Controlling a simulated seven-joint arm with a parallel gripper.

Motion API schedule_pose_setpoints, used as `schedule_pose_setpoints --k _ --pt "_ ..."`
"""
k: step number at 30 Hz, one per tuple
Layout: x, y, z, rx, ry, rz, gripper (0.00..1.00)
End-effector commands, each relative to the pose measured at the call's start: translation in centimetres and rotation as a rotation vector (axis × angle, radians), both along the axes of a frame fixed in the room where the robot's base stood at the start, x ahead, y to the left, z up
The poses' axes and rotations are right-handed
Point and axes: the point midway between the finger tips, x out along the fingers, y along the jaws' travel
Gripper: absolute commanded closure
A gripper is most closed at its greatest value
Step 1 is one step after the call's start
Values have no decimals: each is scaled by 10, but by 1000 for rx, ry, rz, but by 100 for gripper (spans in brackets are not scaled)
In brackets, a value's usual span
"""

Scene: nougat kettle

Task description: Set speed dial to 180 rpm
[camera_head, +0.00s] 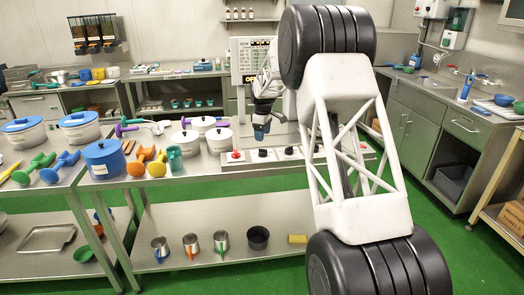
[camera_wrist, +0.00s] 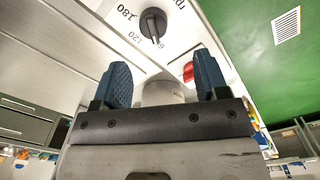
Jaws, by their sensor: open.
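The speed dial (camera_wrist: 153,22) is a round black knob on a pale panel at the top of the wrist view. The printed marks 180, 120 and 60 lie around it, and its light pointer line faces the side of the 60. My gripper (camera_wrist: 162,80) has two blue fingertips held wide apart, with nothing gripped between them. The dial lies beyond the fingertips, clear of both. In the head view my gripper (camera_head: 261,132) hangs just above the control panel (camera_head: 232,168). My arm hides part of the panel's right side.
A red button (camera_head: 236,155) sits on the panel near the dial; it also shows in the wrist view (camera_wrist: 188,72). White pots (camera_head: 219,139) and a teal cup (camera_head: 175,160) stand left of the panel. A machine with a sign (camera_head: 249,60) stands behind.

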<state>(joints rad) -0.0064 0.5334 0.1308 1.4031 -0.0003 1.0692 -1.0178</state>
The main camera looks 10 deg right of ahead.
Motion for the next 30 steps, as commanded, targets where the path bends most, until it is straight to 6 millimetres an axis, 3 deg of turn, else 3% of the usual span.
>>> schedule_pose_setpoints --k 6,20,30 --pt "12 0 -12 0 4 23 33" --pt "13 0 -15 0 6 23 33" --pt "12 0 -43 0 7 23 33"
